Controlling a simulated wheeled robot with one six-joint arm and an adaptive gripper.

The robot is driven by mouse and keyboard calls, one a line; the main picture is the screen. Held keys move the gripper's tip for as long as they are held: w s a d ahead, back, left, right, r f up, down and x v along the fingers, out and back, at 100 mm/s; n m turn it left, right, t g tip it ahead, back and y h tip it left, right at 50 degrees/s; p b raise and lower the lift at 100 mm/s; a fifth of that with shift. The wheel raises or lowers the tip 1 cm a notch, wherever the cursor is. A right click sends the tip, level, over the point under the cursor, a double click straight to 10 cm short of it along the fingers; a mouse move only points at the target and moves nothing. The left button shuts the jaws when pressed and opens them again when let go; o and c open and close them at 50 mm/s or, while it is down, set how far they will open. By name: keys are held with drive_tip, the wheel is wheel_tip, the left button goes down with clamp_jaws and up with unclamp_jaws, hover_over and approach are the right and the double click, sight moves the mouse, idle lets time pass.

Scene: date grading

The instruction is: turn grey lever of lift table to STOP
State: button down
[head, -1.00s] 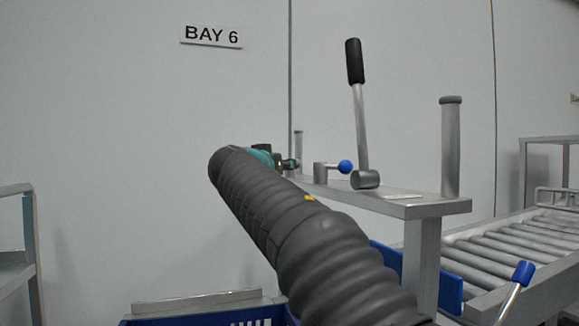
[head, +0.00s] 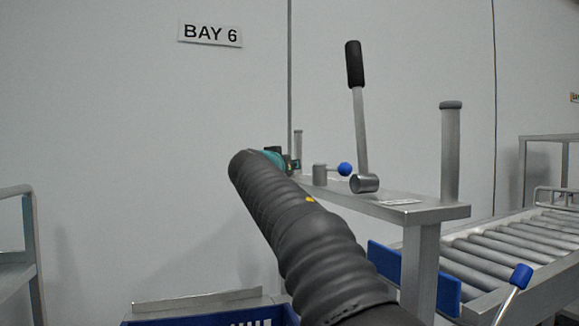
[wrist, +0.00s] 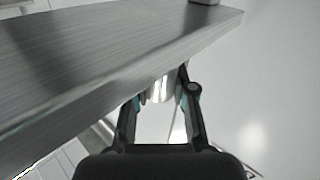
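A lever with a grey shaft and black grip (head: 355,64) stands nearly upright on a round grey hub (head: 365,184) on the lift table's metal top bar (head: 415,211). No STOP mark is readable. My gripper (head: 290,163) is at the bar's far left end in the head view, mostly hidden behind my arm, well away from the black grip. In the wrist view my gripper (wrist: 164,86) has its fingers apart beside the bar's edge (wrist: 90,85). A shiny silver cylinder (wrist: 160,90) shows between the fingertips; I cannot tell whether they touch it.
A short lever with a blue ball (head: 344,169) is left of the black-gripped lever. A grey post (head: 451,150) stands at the bar's near end, a thinner post (head: 298,145) at its far end. A roller conveyor (head: 500,253) is at right, a blue crate (head: 215,317) below.

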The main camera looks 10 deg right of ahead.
drive_tip(key=shift+m+g+h, duration=0.4)
drive_tip(key=shift+h, duration=0.1)
drive_tip(key=shift+r+m+g+h+p, duration=0.15)
drive_tip(key=shift+m+g+h+p, duration=0.75)
drive_tip(key=shift+m+h, duration=0.25)
drive_tip(key=m+g+h+p, duration=0.1)
drive_tip(key=p, duration=0.1)
drive_tip(key=m+g+h+p, duration=0.1)
drive_tip(key=g+h+p, duration=0.1)
drive_tip(key=shift+r, duration=0.25)
drive_tip(key=m+g+h+p, duration=0.1)
drive_tip(key=m+g+p, duration=0.2)
drive_tip(key=p, duration=0.2)
drive_tip(key=shift+h, duration=0.25)
drive_tip(key=shift+f+m+g+h+p, duration=0.25)
drive_tip(key=shift+m+g+h+p, duration=0.2)
drive_tip(key=shift+g+p, duration=0.65)
drive_tip(key=shift+s+f, duration=0.1)
drive_tip(key=shift+f, duration=0.05)
drive_tip(key=c, duration=1.2)
unclamp_jaws()
drive_tip(key=shift+d, duration=0.1)
